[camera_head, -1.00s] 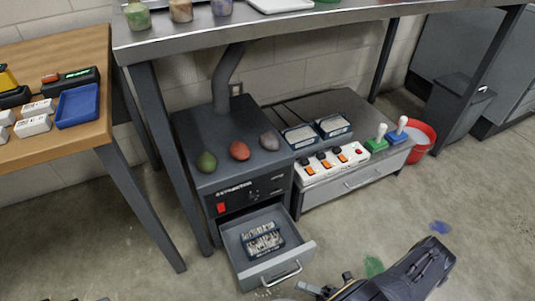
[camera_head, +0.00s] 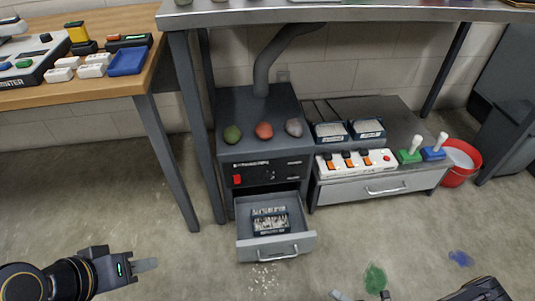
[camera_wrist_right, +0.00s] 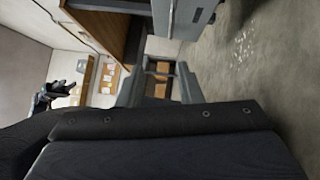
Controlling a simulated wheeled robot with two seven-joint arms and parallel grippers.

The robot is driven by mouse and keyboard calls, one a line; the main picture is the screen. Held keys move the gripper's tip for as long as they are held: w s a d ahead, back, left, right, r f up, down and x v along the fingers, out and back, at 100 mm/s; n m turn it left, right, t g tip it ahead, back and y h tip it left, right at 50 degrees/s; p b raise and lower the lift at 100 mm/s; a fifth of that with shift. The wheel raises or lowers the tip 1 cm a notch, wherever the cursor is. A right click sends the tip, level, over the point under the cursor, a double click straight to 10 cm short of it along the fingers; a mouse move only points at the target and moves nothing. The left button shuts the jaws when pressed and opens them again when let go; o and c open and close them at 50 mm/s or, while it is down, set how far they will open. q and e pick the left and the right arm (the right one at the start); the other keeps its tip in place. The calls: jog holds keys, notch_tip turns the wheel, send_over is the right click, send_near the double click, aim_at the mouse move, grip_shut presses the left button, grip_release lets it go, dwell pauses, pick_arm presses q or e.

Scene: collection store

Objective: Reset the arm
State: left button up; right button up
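My left arm reaches in at the lower left of the head view. Its gripper (camera_head: 145,265) hangs over bare floor and is seen side-on, so I cannot tell whether it is open or shut. My right gripper (camera_head: 362,296) shows only partly at the bottom edge of the head view. In the right wrist view its two fingers (camera_wrist_right: 158,88) stand apart with nothing between them, so it is open and empty.
A dark extractor unit (camera_head: 262,135) has its drawer (camera_head: 275,247) pulled open, with a slotted item inside. A grey cabinet (camera_head: 350,191) and red bucket (camera_head: 461,164) stand to the right. The wooden table (camera_head: 120,88) is at left. The front floor is mostly clear.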

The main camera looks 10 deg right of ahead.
jog(key=w+d+r+n+g+h, duration=0.1)
jog(key=w+r+n+g, duration=0.25)
jog(key=r+n, duration=0.3)
jog(key=w+d+r+n+g, duration=0.1)
jog(key=w+r+n+g, duration=0.1)
jog(key=r+n+g, duration=0.35)
jog(key=w+d+r+n+g+h, duration=0.1)
jog(key=w+d+r+n+g, duration=0.15)
jog(key=r+n, duration=0.6)
jog(key=s+a+r+n+t+h, duration=0.2)
jog(key=s+a+r+n+h, duration=0.1)
jog(key=r+n, duration=0.4)
jog(key=s+a+r+n+t+h, duration=0.1)
jog(key=s+a+r+n+h, duration=0.2)
jog(key=r+n, duration=0.4)
jog(key=s+a+r+n+t+h, duration=0.2)
jog(key=s+a+r+n+h, duration=0.15)
jog(key=r+n, duration=0.35)
notch_tip(320, 180, up, 39)
jog(key=m+p, duration=0.1)
jog(key=p, duration=3.7)
jog(key=shift+f+y, duration=0.15)
jog(key=shift+y, duration=0.1)
